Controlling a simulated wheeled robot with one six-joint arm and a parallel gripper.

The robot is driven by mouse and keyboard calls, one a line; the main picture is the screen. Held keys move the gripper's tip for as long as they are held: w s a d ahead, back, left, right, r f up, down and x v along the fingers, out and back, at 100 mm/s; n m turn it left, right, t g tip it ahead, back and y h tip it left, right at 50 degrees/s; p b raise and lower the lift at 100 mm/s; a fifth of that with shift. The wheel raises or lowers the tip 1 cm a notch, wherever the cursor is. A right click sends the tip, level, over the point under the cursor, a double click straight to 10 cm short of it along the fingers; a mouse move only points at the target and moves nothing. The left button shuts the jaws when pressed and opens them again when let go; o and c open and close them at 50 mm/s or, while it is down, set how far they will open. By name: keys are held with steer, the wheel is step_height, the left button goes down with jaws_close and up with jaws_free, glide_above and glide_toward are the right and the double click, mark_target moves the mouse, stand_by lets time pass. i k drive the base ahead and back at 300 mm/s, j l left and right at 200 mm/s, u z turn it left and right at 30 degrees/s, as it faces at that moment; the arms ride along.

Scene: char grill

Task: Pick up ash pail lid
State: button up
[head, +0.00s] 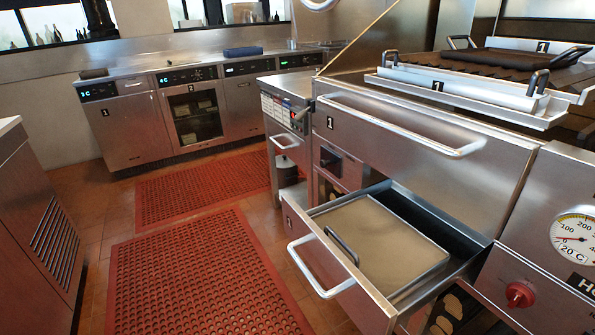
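My gripper is not in view. A small dark rounded vessel (287,168) stands low under the side counter in the middle of the view. It may be the ash pail with its lid on, but it is too small and shaded to tell. The open drawer (322,281) of the grill holds a rectangular metal pan (428,276) with a flat tan surface (383,240) and a dark bar handle (342,246) at its left side. I cannot tell whether the tan surface is a lid or the pan's contents.
Red perforated mats (195,275) cover the clear aisle. A steel cabinet (45,225) bounds it at left, and a counter with ovens (195,110) at the back. The grill (480,75) carries a handled tray.

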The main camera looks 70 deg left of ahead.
mark_target(283, 161)
steer(key=u, duration=1.4)
steer(key=i+j+u, duration=0.15)
steer(key=i+u, duration=0.65)
steer(key=u, duration=0.15)
steer(key=i+l+u, duration=0.2)
steer(key=i+u, duration=0.6)
steer(key=i, duration=1.2)
steer(key=i+z, duration=0.25)
steer(key=i, duration=0.3)
steer(key=i+z, duration=0.25)
steer(key=i, duration=0.25)
steer(key=i+j+z, duration=0.25)
steer(key=i, duration=0.25)
steer(key=i+z, duration=0.35)
steer(key=i+j+z, duration=0.1)
steer(key=i+z, duration=0.3)
steer(key=i+j+z, duration=0.15)
steer(key=z, duration=0.2)
